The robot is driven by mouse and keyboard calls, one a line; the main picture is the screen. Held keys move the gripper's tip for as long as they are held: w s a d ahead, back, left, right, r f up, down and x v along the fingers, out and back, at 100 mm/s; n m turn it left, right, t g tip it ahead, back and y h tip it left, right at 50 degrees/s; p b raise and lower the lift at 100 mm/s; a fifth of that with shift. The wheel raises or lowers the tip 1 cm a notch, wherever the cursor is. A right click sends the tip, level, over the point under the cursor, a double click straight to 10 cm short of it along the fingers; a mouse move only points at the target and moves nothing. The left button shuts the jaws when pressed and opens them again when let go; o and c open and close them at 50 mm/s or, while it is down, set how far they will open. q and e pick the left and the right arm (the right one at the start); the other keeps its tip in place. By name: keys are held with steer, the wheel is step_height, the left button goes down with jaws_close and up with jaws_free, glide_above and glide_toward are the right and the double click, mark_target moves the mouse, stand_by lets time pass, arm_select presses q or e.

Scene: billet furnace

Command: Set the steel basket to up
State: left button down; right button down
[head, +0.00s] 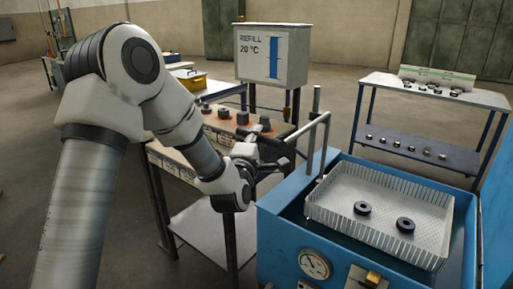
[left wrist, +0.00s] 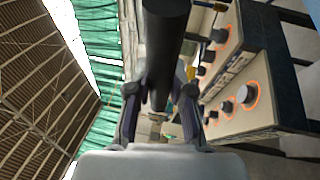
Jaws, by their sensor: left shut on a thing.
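The steel basket (head: 432,252) is a pale, perforated tray with a toothed rim, at the mouth of the blue tank (head: 277,240). It looks level and its floor is visible. Two dark rings (head: 405,225) lie flat in it. A grey bar handle (head: 306,130) rises by the tank's left side and bends left towards my gripper. My left gripper (head: 275,153) is shut on the handle's dark grip. In the left wrist view the dark grip (left wrist: 166,35) runs between the two fingers (left wrist: 160,95). My right gripper is not in view.
A bench with several dark blocks (head: 243,117) stands just behind my left gripper. A sign reading "REFILL 20 °C" (head: 262,55) stands behind it. A gauge (head: 314,264) is on the tank's front. A two-tier rack (head: 440,90) with small parts is at the back right.

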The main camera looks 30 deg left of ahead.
arm_select(q)
steer(key=shift+r, duration=1.2)
steer(key=c, duration=1)
jaws_free()
steer(key=shift+s+f, duration=0.1)
steer(key=shift+f, duration=0.15)
steer(key=v, duration=0.7)
steer(key=shift+s+d, duration=0.1)
